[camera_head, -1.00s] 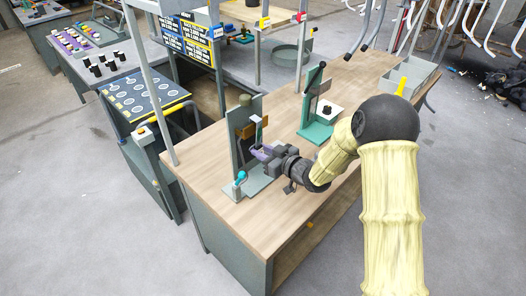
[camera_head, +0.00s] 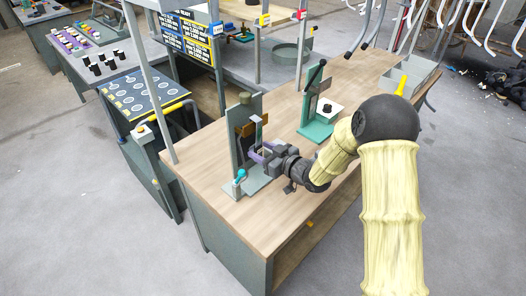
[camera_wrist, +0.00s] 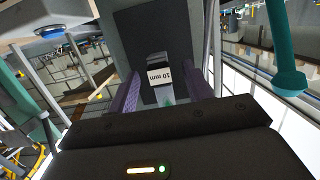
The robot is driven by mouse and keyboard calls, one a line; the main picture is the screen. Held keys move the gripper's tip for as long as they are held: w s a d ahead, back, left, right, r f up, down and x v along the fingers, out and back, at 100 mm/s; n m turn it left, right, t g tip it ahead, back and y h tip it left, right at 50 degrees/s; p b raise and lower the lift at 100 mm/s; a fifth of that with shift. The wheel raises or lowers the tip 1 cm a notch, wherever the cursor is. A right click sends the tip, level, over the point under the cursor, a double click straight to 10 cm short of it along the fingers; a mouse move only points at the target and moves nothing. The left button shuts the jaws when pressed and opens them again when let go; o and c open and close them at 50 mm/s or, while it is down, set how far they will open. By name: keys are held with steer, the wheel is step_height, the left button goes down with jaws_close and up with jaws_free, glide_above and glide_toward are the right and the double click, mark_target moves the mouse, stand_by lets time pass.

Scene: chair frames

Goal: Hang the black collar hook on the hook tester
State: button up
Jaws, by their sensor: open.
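The hook tester (camera_head: 236,150) stands near the left end of the wooden bench, with a grey upright plate, a brown part (camera_head: 244,130) and a flat base. My gripper (camera_head: 258,155) is in front of its plate, its purple fingers apart. In the wrist view my gripper (camera_wrist: 163,98) has its fingers either side of a pale metal piece (camera_wrist: 166,95) under a white "10 mm" label (camera_wrist: 159,75). The dark plate of the tester is behind them. I cannot clearly make out the black collar hook or whether it hangs on the tester.
A teal-knobbed lever (camera_head: 240,177) stands at the tester's front corner and shows at right in the wrist view (camera_wrist: 288,80). A second green stand (camera_head: 318,130) with a white block is further right. The wooden bench (camera_head: 270,215) is clear in front.

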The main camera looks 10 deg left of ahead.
stand_by(0.4)
steer(key=v, duration=0.8)
stand_by(0.4)
steer(key=shift+d, duration=0.1)
stand_by(0.9)
steer(key=s+d+r+m+h+p, duration=0.25)
steer(key=d+m+h, duration=0.35)
steer(key=d+h, duration=0.75)
steer(key=s+d+r+m+g, duration=0.1)
steer(key=s+d+m+g, duration=0.1)
steer(key=s+d, duration=0.3)
steer(key=s+d+r+m+g, duration=0.1)
steer(key=s+d+m+g, duration=0.2)
steer(key=s, duration=0.9)
steer(key=d+m, duration=0.1)
steer(key=d, duration=0.2)
steer(key=shift+s+r+p, duration=0.2)
steer(key=shift+s+p, duration=0.05)
steer(key=shift+p, duration=0.05)
